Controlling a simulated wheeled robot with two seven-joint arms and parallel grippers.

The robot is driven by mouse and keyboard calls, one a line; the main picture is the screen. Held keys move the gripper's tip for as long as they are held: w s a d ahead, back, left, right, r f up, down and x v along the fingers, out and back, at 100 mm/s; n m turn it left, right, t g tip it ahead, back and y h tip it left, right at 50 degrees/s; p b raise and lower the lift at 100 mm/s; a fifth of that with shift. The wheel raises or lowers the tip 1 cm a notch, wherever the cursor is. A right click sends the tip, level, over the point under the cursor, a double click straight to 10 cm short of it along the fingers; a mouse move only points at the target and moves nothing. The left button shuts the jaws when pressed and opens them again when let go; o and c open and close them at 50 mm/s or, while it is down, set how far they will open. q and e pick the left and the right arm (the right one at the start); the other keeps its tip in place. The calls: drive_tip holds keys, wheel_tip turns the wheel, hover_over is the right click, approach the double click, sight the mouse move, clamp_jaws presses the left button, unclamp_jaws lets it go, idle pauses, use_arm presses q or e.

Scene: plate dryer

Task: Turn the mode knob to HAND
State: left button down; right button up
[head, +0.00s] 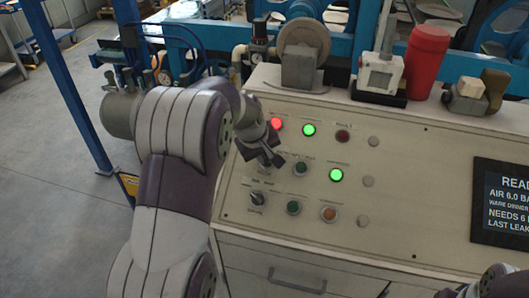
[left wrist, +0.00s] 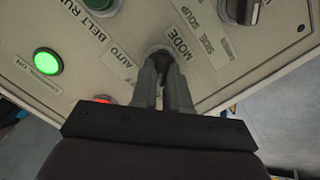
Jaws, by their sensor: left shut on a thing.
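The mode knob (left wrist: 161,53) is a dark knob on a pale round base, beside the printed word MODE in the left wrist view. My left gripper (left wrist: 164,72) is shut on it, with one finger on each side. In the head view my left gripper (head: 272,160) is at the left column of the panel and hides most of the knob. The AUTO label shows left of the knob in the wrist view; the HAND label is not readable. Part of my right arm shows at the lower right edge of the head view; its jaws are not clear.
The sloped control panel (head: 400,150) carries a red lamp (head: 276,124), a green lamp (head: 309,129) and several buttons. A second selector knob (head: 258,197) sits below the mode knob. A dark display (head: 505,200) is at right. A red cylinder (head: 426,60) stands on top.

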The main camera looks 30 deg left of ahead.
use_arm(q)
drive_tip(key=shift+r+n, duration=0.1)
drive_tip(key=shift+n, duration=0.4)
drive_tip(key=c, duration=1.1)
unclamp_jaws()
drive_tip(key=shift+s+r, duration=0.1)
drive_tip(key=shift+s, duration=0.05)
drive_tip(key=v, duration=1.2)
drive_tip(key=shift+s+r, duration=0.15)
drive_tip(key=shift+r, duration=0.1)
